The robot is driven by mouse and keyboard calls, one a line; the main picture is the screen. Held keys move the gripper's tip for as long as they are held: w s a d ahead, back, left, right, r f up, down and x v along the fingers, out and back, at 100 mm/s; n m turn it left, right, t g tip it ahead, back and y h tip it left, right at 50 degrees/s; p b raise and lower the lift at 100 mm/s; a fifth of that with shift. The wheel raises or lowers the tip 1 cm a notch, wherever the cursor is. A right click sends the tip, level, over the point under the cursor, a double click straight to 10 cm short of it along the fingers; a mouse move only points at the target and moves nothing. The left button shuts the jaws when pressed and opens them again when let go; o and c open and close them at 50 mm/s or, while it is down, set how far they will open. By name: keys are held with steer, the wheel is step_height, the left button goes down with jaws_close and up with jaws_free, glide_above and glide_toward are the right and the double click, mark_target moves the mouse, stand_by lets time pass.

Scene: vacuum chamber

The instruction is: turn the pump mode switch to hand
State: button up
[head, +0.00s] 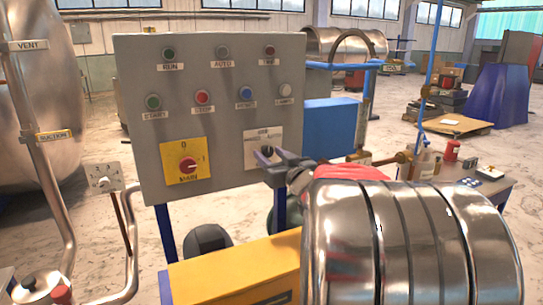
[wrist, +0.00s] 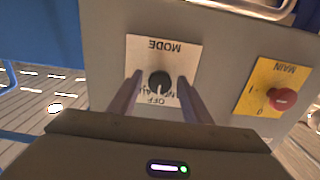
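The pump mode switch is a black knob (head: 267,151) on a white plate (head: 252,155) at the lower right of the grey panel. In the wrist view the knob (wrist: 159,80) sits on its plate (wrist: 148,48) with MODE and OFF printed upside down; other lettering is partly hidden by a finger. A pale mark on the knob seems to face the OFF side; its exact setting is hard to read. My gripper (wrist: 160,82) is open, one finger on each side of the knob, with visible gaps. In the head view my gripper (head: 272,166) is at the knob.
A red main switch (wrist: 283,99) on a yellow plate (head: 170,153) sits beside the mode switch. Lamps and push buttons, including a red one (head: 203,97), are above. Pipes and a small valve plate (head: 103,178) stand left of the panel.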

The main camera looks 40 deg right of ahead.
steer(key=c, duration=0.9)
steer(key=shift+s+d, duration=0.1)
steer(key=shift+d, duration=0.2)
steer(key=shift+a, duration=0.15)
steer(key=shift+n, duration=1.1)
steer(key=n, duration=0.6)
steer(key=shift+n, duration=0.3)
steer(key=shift+f, duration=0.1)
steer(key=shift+a, duration=0.1)
